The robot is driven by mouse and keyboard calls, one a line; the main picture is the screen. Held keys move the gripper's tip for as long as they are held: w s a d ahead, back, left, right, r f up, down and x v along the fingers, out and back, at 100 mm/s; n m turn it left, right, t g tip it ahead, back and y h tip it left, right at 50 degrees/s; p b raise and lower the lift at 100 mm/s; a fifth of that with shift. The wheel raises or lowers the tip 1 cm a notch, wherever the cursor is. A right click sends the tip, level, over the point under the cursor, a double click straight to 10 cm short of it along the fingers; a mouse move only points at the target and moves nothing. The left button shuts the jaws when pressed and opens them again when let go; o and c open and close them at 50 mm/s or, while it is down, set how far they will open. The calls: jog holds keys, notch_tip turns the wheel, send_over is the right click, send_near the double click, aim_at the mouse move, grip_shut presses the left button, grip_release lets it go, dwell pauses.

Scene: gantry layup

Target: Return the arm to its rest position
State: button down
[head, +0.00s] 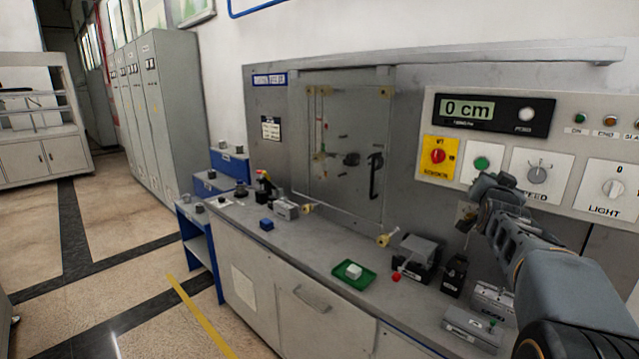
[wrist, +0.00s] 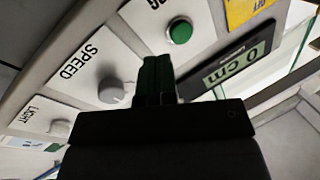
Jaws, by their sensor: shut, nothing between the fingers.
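My gripper (head: 482,184) is at the right in the head view, raised in front of the control panel (head: 574,190). In the wrist view my gripper (wrist: 157,62) shows dark, with its fingers together and nothing between them. Its fingertips appear just below the green button (wrist: 180,31), beside the speed knob (wrist: 111,90). I cannot tell whether they touch the panel. My arm reaches in from the lower right of the head view.
The display (head: 494,112) reads 0 cm. Below the panel, the bench (head: 325,262) holds a green tray (head: 362,279) with a white block (head: 353,271), a red-knobbed lever (head: 396,276) and several small fixtures. A clear door (head: 345,150) stands behind. Open floor lies left.

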jog(key=s+a+f+n+g+y, duration=0.2)
jog(key=s+a+f+g+y, duration=0.15)
jog(key=a+f, duration=0.35)
jog(key=s+a+f+n+g+y, duration=0.25)
jog(key=s+a+f+g, duration=0.2)
jog(key=f, duration=0.45)
jog(key=s+a+f+n+g+y+p, duration=0.1)
jog(key=s+a+f+n+g, duration=0.1)
jog(key=s+a+f, duration=0.2)
jog(key=s+a+f+n+g+y+p, duration=0.1)
jog(key=s+a+f+n+g, duration=0.2)
jog(key=s+a, duration=0.7)
jog(key=s+f, duration=0.1)
jog(key=s, duration=0.5)
jog(key=shift+s+a+f+g+y, duration=0.15)
jog(key=shift+g+y, duration=0.15)
jog(key=shift+y, duration=0.1)
jog(key=c, duration=1.8)
grip_release()
